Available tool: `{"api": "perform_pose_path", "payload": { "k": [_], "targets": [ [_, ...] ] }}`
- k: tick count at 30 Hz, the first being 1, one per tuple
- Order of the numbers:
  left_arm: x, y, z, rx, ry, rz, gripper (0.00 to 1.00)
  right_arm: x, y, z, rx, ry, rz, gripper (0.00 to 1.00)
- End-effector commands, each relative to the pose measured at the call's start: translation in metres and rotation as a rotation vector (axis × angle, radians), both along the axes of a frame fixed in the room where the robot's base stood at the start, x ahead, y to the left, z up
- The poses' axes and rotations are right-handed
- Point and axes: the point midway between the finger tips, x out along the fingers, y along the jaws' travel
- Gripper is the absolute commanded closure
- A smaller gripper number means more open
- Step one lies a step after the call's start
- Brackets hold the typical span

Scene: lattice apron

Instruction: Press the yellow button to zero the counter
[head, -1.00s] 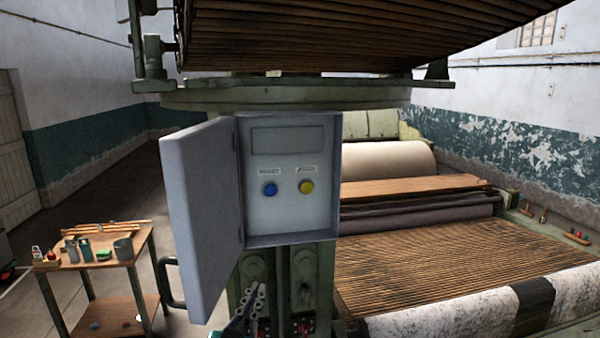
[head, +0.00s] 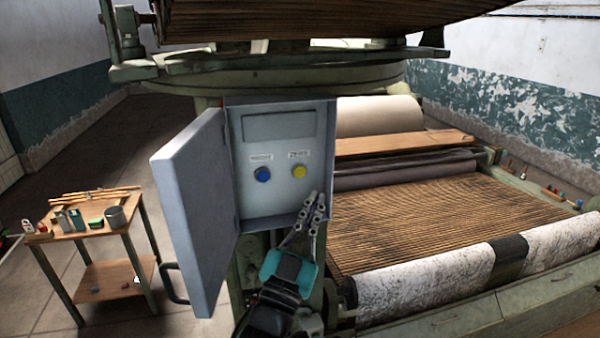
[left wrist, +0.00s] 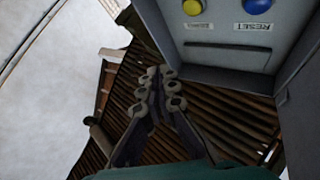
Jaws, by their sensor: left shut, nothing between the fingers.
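The yellow button (head: 299,171) sits on the right of the panel inside an open grey control box (head: 284,216). A blue button (head: 262,174) is to its left, and a dark display window (head: 278,124) is above both. My left gripper (head: 318,197) is shut and empty, its fingertips just below and right of the yellow button in the head view, apparently apart from it. The left wrist view shows the yellow button (left wrist: 192,7) and blue button (left wrist: 246,4) at the top edge, upside down, with the shut fingertips (left wrist: 160,73) below. My right gripper is not in view.
The box's door (head: 192,215) hangs open to the left. A small wooden table (head: 90,228) with several items stands at the left. A slatted machine bed (head: 430,215) with rolls lies to the right, and a large slatted part is overhead.

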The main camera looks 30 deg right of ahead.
Motion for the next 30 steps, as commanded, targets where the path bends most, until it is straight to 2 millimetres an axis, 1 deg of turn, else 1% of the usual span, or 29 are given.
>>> {"api": "perform_pose_path", "payload": {
  "k": [12, 16, 22, 30],
  "targets": [
    [0.055, -0.013, -0.001, 0.001, 0.000, 0.003, 1.00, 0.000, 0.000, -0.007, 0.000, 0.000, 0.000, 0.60],
    [0.069, -0.016, -0.001, 0.000, 0.000, 0.002, 1.00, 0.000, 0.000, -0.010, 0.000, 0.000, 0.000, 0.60],
    [0.079, -0.019, 0.000, 0.001, 0.000, 0.001, 1.00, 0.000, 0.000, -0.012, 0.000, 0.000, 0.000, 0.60],
    [0.080, -0.019, 0.000, 0.001, 0.001, 0.000, 1.00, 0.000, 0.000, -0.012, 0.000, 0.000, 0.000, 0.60]
  ]
}}
